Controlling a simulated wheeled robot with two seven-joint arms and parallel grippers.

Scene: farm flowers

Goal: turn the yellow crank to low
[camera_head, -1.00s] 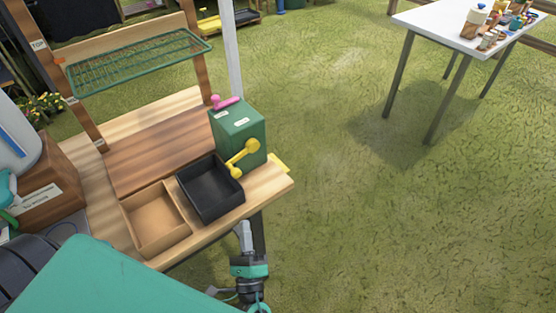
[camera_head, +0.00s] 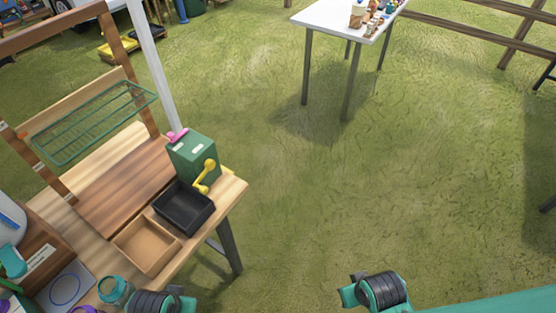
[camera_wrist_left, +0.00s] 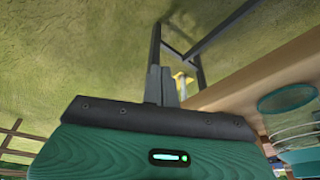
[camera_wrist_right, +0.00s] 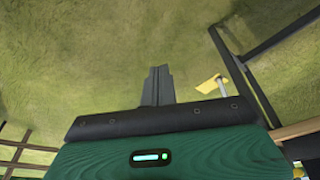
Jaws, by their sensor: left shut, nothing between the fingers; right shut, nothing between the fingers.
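The yellow crank (camera_head: 205,177) is on the side of a green box (camera_head: 192,155) at the right end of the wooden bench. Its arm slants, with a round knob at the upper end. Any low marking is too small to read. My left gripper shows in the left wrist view (camera_wrist_left: 160,85), fingers together and empty. My right gripper shows in the right wrist view (camera_wrist_right: 157,85), also shut and empty. Both arms enter the head view at the bottom, apart from the crank; their fingertips cannot be made out there.
A black tray (camera_head: 184,228) and an open wooden tray (camera_head: 120,246) sit in front of the box. A pink handle (camera_head: 177,135) is on the box top. A green wire rack (camera_head: 95,121) stands behind. A white table (camera_head: 337,20) stands farther off. Grass right of the bench is clear.

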